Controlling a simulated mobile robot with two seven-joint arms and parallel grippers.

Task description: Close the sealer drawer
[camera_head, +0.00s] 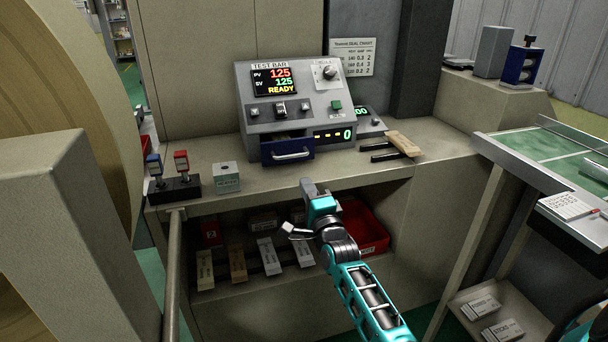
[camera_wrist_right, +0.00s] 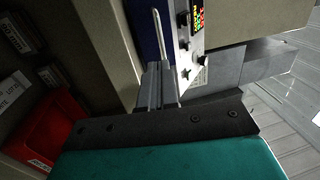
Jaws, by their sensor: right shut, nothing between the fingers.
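The sealer (camera_head: 292,103) is a grey sloped box with a lit display on the bench. Its drawer (camera_head: 272,153) has a dark blue front with a silver bar handle (camera_head: 292,155) and stands out a little from the box, with a dark opening above the front. My right gripper (camera_head: 307,185) is in front of and below the drawer, shut and empty, apart from the handle in the head view. In the right wrist view the shut fingers (camera_wrist_right: 158,84) point toward the blue drawer front (camera_wrist_right: 147,45) and handle (camera_wrist_right: 160,40); whether they touch is unclear. My left gripper is not in view.
A red bin (camera_head: 368,240) and several boxes fill the shelf below. The bench edge lies under my wrist.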

